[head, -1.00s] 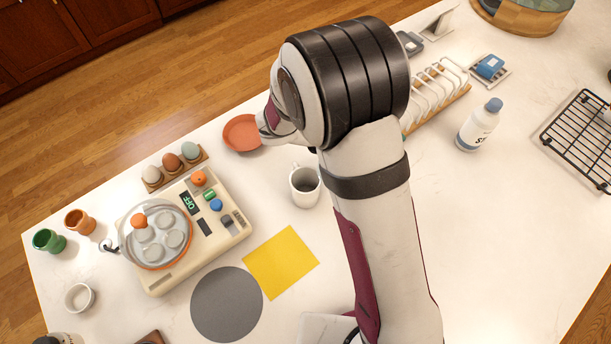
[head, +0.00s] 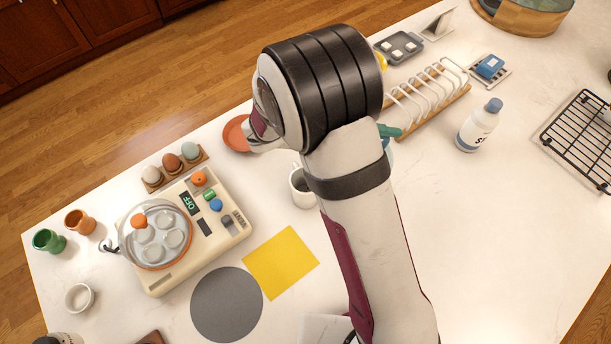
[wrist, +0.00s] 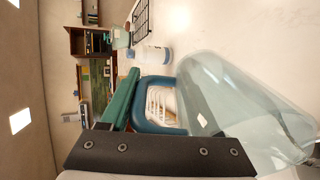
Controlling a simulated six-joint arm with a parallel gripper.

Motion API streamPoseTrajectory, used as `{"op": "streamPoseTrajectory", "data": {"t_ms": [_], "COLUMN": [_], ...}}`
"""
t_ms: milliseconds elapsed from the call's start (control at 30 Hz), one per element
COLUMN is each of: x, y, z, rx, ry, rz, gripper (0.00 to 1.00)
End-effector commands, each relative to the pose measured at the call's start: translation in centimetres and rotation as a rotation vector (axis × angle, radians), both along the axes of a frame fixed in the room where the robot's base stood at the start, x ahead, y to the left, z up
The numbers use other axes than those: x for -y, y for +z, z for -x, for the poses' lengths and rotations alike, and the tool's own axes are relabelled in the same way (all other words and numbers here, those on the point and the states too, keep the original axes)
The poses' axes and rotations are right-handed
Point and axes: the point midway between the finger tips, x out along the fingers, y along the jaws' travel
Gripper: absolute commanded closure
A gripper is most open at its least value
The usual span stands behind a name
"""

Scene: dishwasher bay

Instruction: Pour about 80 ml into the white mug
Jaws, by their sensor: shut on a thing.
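The white mug (head: 301,196) stands upright on the counter in the head view. My forearm covers its right side, and I cannot tell what is in it. My gripper (wrist: 152,122) is shut on a clear jug (wrist: 235,100) with a blue handle (wrist: 160,129), seen in the wrist view. A green finger lies beside the handle. In the head view the gripper is mostly hidden behind my arm; a green finger tip (head: 389,131) shows to the right of it, up and right of the mug. The jug's tilt and contents cannot be told.
A plate-like orange dish (head: 236,134) lies beyond the mug. An egg cooker (head: 200,248) stands to its left, with a yellow square (head: 281,262) and a grey disc (head: 227,304) in front. A toast rack (head: 430,105) and white bottle (head: 478,128) stand at right.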

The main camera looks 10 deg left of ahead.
Motion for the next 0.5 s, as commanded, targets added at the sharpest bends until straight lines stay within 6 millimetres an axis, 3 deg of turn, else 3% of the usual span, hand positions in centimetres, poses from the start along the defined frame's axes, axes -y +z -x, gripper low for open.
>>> {"op": "streamPoseTrajectory", "data": {"t_ms": [500], "x": [-0.19], "y": [0.31], "z": [0.04], "rx": [0.009], "ry": [0.000], "rz": [0.023], "gripper": [1.00]}}
